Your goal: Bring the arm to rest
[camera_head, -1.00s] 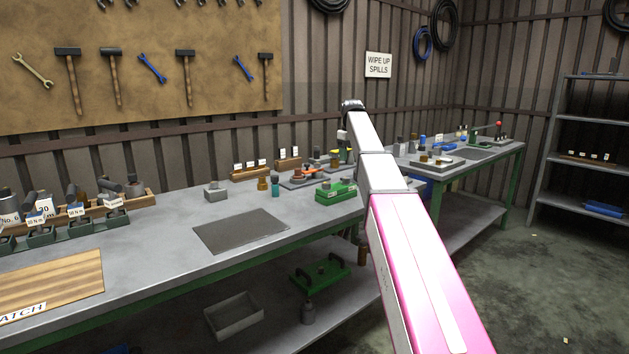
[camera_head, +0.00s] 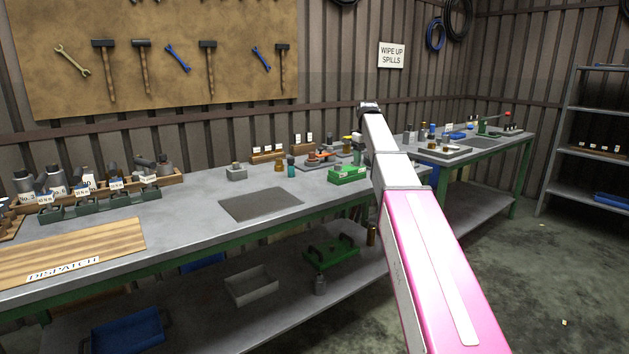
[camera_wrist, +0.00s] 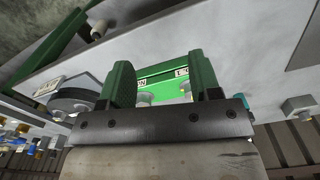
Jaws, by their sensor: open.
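My arm reaches up and forward over the right part of the near bench (camera_head: 190,215) in the head view, bent at its top end. A green box also sits on the bench just left of my arm in the head view (camera_head: 349,174).
A dark mat (camera_head: 260,203) lies on the bench, with free top around it. Small bottles (camera_head: 291,168) stand near my arm. A second bench (camera_head: 480,160) and shelving (camera_head: 590,130) are at right.

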